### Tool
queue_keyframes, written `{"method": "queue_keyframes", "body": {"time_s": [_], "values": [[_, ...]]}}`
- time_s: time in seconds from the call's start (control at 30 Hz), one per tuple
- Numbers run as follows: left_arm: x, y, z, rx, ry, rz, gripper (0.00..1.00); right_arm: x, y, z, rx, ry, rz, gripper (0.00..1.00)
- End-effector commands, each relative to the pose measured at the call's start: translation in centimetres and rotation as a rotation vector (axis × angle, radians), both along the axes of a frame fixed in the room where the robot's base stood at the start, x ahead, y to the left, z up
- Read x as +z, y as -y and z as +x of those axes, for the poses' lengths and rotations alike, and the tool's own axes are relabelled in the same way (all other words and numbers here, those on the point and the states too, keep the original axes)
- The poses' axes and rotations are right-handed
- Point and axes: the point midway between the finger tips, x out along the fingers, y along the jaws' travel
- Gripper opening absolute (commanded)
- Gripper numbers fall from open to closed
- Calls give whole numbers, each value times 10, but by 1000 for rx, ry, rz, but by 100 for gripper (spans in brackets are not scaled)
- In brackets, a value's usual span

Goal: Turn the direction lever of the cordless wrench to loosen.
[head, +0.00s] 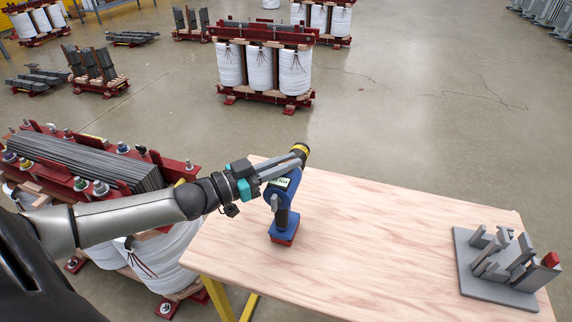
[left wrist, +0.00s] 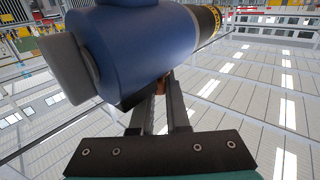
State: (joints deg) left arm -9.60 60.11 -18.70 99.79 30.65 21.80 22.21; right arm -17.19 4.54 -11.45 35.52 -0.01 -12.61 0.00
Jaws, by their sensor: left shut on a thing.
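The blue cordless wrench (head: 284,205) stands upright on its red base at the left of the wooden table, with its black and yellow nose pointing to the upper right. My left gripper (head: 290,165) reaches in from the left, with its fingers against the upper body of the wrench. In the left wrist view the blue body (left wrist: 150,45) fills the top, and the fingers (left wrist: 163,90) close on a small brownish piece, seemingly the direction lever (left wrist: 160,84), mostly hidden by fingers and body. The lever's setting cannot be read. My right gripper is not in view.
The wooden table (head: 370,240) is clear between the wrench and a grey stand (head: 495,285) with grey pieces and a red block at the right. A transformer core (head: 90,170) stands close to the table's left, beneath my left arm. Another transformer (head: 262,65) stands behind on the floor.

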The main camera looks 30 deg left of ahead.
Motion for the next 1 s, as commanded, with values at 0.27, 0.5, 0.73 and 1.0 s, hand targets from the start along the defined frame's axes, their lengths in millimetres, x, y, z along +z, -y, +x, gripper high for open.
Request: {"method": "queue_keyframes", "body": {"time_s": [0.27,0.5,0.73,1.0], "values": [[0,0,0,-3,1,0,0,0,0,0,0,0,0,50],[1,0,0,-2,2,-1,28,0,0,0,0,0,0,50],[0,0,0,-2,1,0,44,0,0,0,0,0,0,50],[0,-1,-3,-2,1,0,44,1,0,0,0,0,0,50]]}}
